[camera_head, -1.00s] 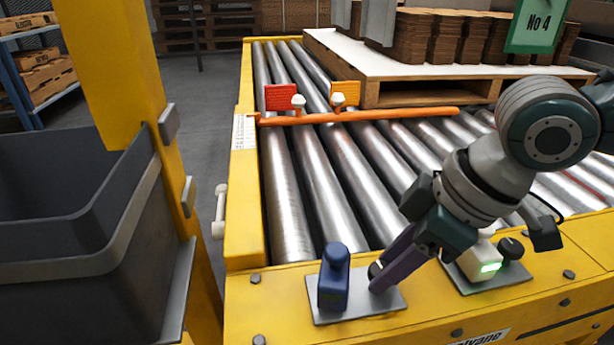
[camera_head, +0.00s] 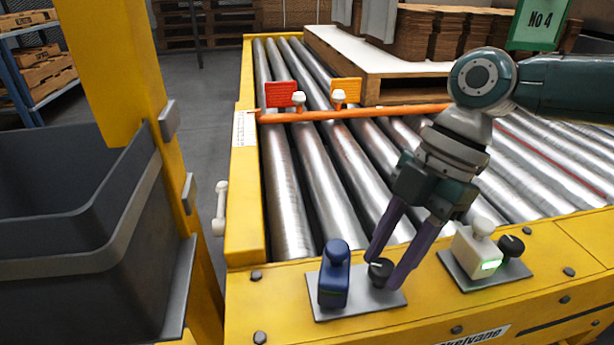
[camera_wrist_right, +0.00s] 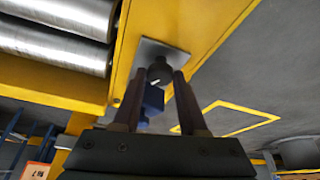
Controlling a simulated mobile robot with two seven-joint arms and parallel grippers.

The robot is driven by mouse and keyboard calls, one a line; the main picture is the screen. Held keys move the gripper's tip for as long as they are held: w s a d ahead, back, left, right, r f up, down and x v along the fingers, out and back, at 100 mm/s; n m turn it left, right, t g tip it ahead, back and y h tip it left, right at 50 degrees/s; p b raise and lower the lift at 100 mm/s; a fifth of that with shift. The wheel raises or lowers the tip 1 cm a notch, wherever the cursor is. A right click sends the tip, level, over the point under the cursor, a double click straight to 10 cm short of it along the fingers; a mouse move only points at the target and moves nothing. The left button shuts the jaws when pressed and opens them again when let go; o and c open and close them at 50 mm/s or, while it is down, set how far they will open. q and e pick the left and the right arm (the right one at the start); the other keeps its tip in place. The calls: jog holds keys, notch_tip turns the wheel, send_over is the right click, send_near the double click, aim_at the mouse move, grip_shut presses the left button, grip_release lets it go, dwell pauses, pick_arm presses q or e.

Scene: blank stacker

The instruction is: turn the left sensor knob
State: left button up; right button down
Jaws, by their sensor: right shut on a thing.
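The left sensor knob (camera_head: 380,271) is a small dark round knob on a grey plate (camera_head: 345,314), beside a blue sensor body (camera_head: 334,276). My right gripper (camera_head: 382,272) comes down over this knob with one purple finger on each side, shut on it. In the right wrist view the knob (camera_wrist_right: 159,72) sits between the two fingertips, with a pale mark on it. The blue sensor (camera_wrist_right: 152,100) shows partly behind the fingers there. My left gripper is not in view.
A white sensor (camera_head: 474,252) with its own dark knob (camera_head: 511,247) stands on a second plate to the right. Rollers (camera_head: 293,190) lie behind the yellow frame. An orange bar (camera_head: 355,114) crosses them. A dark bin (camera_head: 70,260) stands at left.

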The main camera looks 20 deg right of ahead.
jog(key=n+b, duration=0.1)
jog(key=n, duration=0.1)
jog(key=n+g+b, duration=0.1)
jog(key=n, duration=0.1)
jog(key=shift+w+a+f+n+g+h, duration=0.1)
jog(key=shift+w+f+n+g+h, duration=0.1)
jog(key=shift+n+g+h, duration=0.1)
jog(key=shift+r+n+g+h+b, duration=0.1)
jog(key=shift+n+g+h+b, duration=0.4)
jog(key=shift+n, duration=1.2)
jog(key=shift+w+n+b, duration=0.1)
jog(key=shift+n+b, duration=0.2)
jog(key=shift+b, duration=0.05)
jog(key=shift+c, duration=2.3)
grip_release()
jog(key=shift+r, duration=0.1)
